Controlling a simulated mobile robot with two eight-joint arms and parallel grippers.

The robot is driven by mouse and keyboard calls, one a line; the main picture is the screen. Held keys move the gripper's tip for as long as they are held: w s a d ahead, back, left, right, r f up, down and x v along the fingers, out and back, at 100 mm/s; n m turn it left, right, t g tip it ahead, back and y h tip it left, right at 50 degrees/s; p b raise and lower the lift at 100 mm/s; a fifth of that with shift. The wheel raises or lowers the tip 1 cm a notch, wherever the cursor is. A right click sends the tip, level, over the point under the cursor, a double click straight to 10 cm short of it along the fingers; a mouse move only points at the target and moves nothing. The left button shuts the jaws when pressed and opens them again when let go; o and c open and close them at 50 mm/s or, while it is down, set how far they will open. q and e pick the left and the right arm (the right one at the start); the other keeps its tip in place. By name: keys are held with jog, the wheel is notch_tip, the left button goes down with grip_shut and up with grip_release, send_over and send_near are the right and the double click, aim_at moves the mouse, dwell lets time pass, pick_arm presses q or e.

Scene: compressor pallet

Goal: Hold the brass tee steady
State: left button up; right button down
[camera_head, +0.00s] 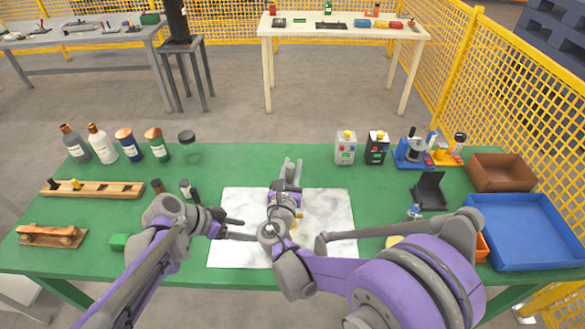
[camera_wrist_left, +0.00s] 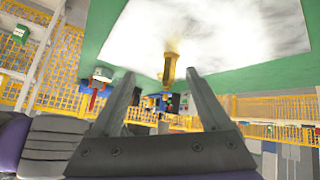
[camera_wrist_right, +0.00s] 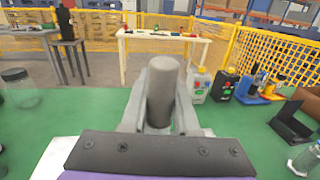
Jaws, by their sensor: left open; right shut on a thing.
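A brass-coloured piece, seemingly the brass tee (camera_wrist_left: 169,70), stands on the white marbled sheet (camera_head: 235,200) in the left wrist view. It appears between and beyond my left fingers, with no contact visible. In the head view my right arm mostly hides it. My left gripper (camera_head: 246,230) is open and empty over the left part of the sheet. My right gripper (camera_head: 287,172) is shut on a grey cylinder (camera_wrist_right: 162,92) near the sheet's far edge.
Bottles (camera_head: 100,144) and a jar (camera_head: 190,150) stand at the back left, with a wooden rack (camera_head: 92,190) in front. Two switch boxes (camera_head: 345,150) stand at the back right. A blue tray (camera_head: 525,250) and brown bin (camera_head: 500,170) occupy the right end.

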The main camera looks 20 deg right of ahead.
pick_arm(q)
jog(key=w+d+f+m+h, duration=0.2)
jog(key=w+d+m, duration=0.1)
jog(key=w+d+m+g+h, duration=0.1)
jog(key=w+d, duration=0.1)
jog(key=shift+w+f, duration=0.15)
jog(key=shift+f, duration=0.25)
jog(key=shift+w+d+f+m+g+h+p, duration=0.4)
jog(key=shift+d+m, duration=0.2)
jog(key=shift+m, duration=0.2)
jog(key=b+x, duration=0.2)
jog(key=x, duration=0.6)
jog(key=shift+d+f, duration=0.1)
jog(key=shift+f, duration=0.15)
jog(key=shift+d+f+b, duration=0.25)
jog(key=shift+d+b, duration=0.05)
jog(key=shift+d, duration=0.35)
